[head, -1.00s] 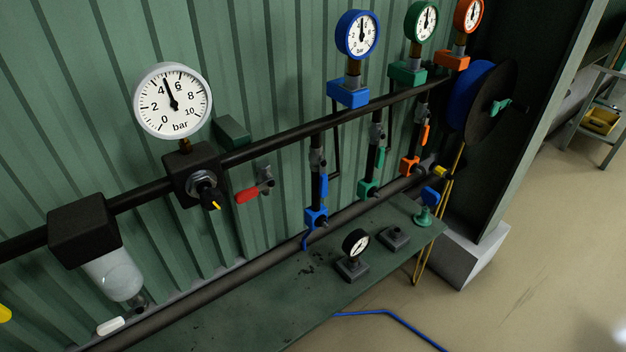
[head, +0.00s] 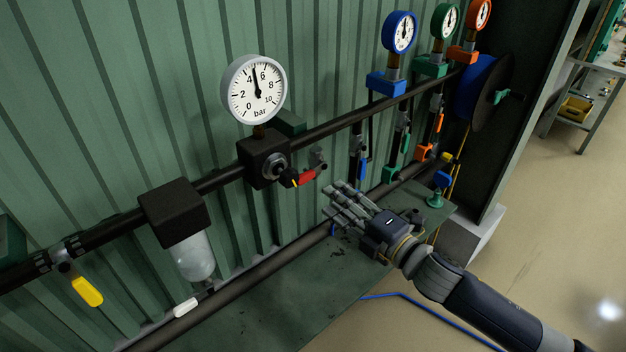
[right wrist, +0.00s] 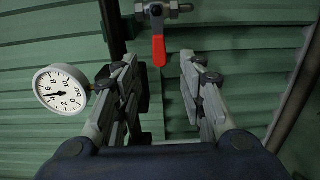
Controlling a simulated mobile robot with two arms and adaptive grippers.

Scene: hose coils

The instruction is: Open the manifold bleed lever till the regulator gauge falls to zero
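The regulator gauge (head: 257,90) is the large white dial in the head view, its needle near 5 bar. It also shows in the right wrist view (right wrist: 61,90). A red lever (head: 307,177) hangs from a small grey valve just right of the black regulator (head: 264,158); I take it for the bleed lever. In the right wrist view the red lever (right wrist: 159,51) lies between and beyond the fingertips. My right gripper (head: 337,201) is open and empty, below and right of the lever, apart from it. The right wrist view shows its spread fingers (right wrist: 160,68). My left gripper is out of view.
Blue (head: 399,33), green (head: 445,20) and orange (head: 478,14) gauges stand along the pipe to the right. A yellow lever (head: 87,290) and a clear bowl (head: 193,257) are at left. The green bench (head: 270,305) lies below; a blue hose (head: 440,315) is on the floor.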

